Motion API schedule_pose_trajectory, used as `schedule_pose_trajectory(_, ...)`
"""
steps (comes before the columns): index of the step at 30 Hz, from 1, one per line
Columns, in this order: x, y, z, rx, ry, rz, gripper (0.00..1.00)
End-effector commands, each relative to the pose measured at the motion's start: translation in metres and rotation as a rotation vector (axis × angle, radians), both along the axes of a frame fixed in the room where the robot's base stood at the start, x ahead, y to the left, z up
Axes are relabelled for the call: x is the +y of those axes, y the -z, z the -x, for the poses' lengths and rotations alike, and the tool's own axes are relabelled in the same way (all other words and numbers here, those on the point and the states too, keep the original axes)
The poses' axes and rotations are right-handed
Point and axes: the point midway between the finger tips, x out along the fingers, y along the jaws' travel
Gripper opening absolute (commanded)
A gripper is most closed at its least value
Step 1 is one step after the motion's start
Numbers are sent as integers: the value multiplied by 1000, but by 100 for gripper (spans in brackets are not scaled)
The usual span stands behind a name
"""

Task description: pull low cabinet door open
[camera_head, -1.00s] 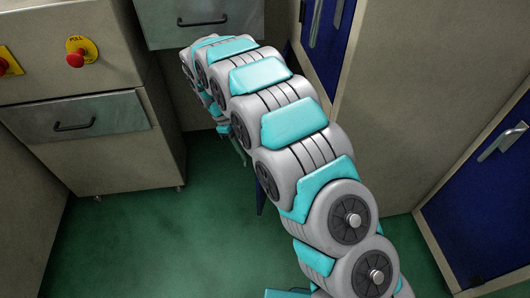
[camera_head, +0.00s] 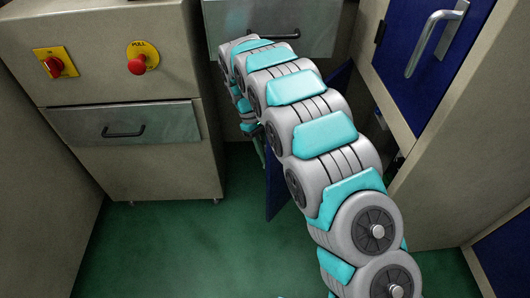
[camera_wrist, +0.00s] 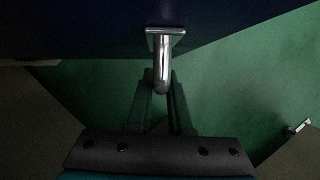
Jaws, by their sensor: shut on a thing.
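The low cabinet door (camera_head: 274,188) is a dark blue panel, standing ajar and partly hidden behind my arm in the head view. In the wrist view the door (camera_wrist: 80,30) fills the top as a dark band. Its metal handle (camera_wrist: 163,62) sticks out from the door between the fingers of my gripper (camera_wrist: 162,92). My gripper is shut on this handle. In the head view the gripper (camera_head: 254,132) is small, dark and mostly hidden by my arm.
A beige cabinet with a grey drawer (camera_head: 125,122) and red knobs stands at the left. A closed blue upper door (camera_head: 410,85) with a metal handle is at the right. Another blue door (camera_head: 505,255) is at the lower right. Green floor (camera_head: 190,250) is clear in front.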

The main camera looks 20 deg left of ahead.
Motion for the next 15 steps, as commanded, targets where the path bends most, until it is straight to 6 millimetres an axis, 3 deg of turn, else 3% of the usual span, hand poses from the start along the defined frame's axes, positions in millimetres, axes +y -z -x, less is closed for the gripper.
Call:
schedule_pose_trajectory(4, 1, 1, 1, 2, -1, -1, 0)
schedule_pose_trajectory(5, 1, 1, 1, 2, -1, -1, 21)
schedule_pose_trajectory(6, 1, 1, 1, 2, -1, -1, 25)
schedule_pose_trajectory(12, 0, 1, 0, 1, -1, -1, 48)
schedule_pose_trajectory(15, 0, 0, 0, 0, -1, 0, 48)
